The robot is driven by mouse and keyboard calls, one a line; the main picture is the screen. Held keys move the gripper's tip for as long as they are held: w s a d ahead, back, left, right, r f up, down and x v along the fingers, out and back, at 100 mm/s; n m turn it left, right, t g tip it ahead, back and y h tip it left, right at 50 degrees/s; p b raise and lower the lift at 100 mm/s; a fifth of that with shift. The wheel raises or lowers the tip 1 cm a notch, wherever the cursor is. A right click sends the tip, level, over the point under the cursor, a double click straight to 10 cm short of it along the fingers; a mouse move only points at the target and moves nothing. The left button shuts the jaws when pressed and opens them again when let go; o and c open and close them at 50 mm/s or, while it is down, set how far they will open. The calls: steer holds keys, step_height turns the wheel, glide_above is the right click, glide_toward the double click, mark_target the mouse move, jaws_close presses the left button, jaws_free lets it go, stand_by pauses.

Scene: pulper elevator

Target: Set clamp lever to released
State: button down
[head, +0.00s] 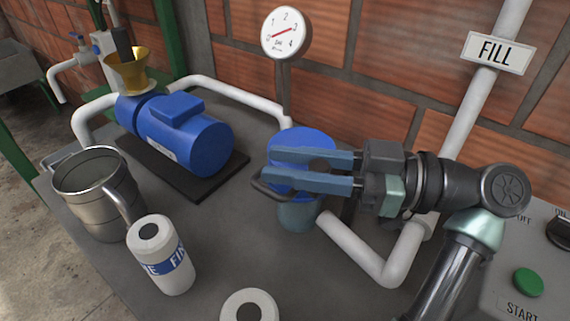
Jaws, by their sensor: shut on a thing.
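The clamp lever (261,189) is a dark, bent bar at the left side of a blue-lidded housing (300,140). The housing has a bluish, see-through-looking lower body and stands upright on the grey table. My gripper (268,171) reaches in from the right over the blue lid, with its two long blue fingers pointing left. The lower finger hides part of the lever.
A blue pump (185,140) sits on a black base to the left. A steel jug (98,200), a white "FINE" canister (160,265) and another white canister (249,310) stand in front. White pipes (390,270), a gauge (285,33) and a control box (515,295) flank the housing.

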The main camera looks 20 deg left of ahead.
steer(key=shift+s+d+n+g+b, duration=0.45)
steer(key=shift+n+g, duration=0.15)
steer(key=shift+g, duration=0.3)
steer(key=c, duration=0.6)
jaws_free()
step_height(320, 180, up, 10)
steer(key=p, duration=0.1)
steer(key=shift+p, duration=0.4)
